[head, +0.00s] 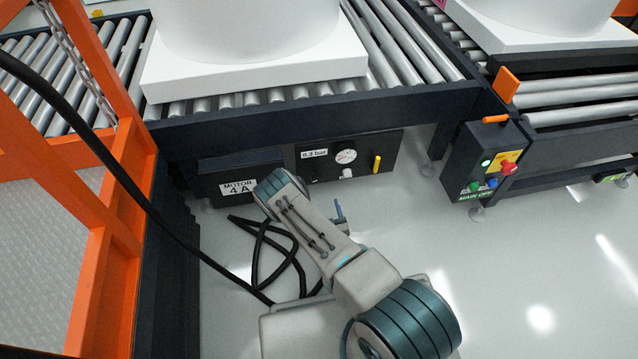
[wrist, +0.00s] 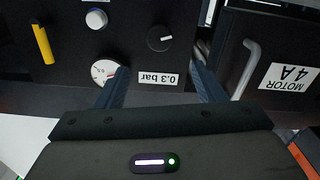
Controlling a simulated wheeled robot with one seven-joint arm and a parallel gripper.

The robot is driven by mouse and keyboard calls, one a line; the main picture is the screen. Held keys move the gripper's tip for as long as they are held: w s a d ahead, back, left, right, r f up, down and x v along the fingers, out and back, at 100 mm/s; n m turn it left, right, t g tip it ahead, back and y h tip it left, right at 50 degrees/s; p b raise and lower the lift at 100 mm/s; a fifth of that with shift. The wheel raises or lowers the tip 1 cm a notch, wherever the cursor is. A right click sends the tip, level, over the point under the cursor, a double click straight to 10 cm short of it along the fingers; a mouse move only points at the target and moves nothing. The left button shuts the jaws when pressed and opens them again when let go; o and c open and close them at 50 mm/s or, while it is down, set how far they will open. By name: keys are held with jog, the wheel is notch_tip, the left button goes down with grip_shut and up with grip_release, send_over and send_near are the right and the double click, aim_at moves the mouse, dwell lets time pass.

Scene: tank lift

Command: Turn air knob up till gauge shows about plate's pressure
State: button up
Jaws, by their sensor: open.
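The dark air panel (head: 385,150) is under the conveyor, with a "0.3 bar" plate (head: 314,154) and a round white gauge (head: 346,156). The gauge's reading is too small to tell. A white knob (head: 347,173) is below the gauge. The wrist view is upside down and shows the plate (wrist: 158,79), the gauge (wrist: 104,72) partly behind a finger, the white knob (wrist: 96,19) and a black dial knob (wrist: 160,39) with a pale mark. No label tells which knob is air. My gripper (wrist: 160,72) is open and empty before the panel, its fingers either side of the plate.
A yellow lever (head: 377,164) is at the panel's right end. A "MOTOR 4A" box (head: 238,187) with a handle (wrist: 247,68) adjoins the panel. Black hoses (head: 262,240) lie on the floor. A button box (head: 485,160) stands right; floor between is clear.

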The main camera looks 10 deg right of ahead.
aim_at(318, 179)
jog(key=w+b, duration=0.4)
jog(key=w, duration=0.8)
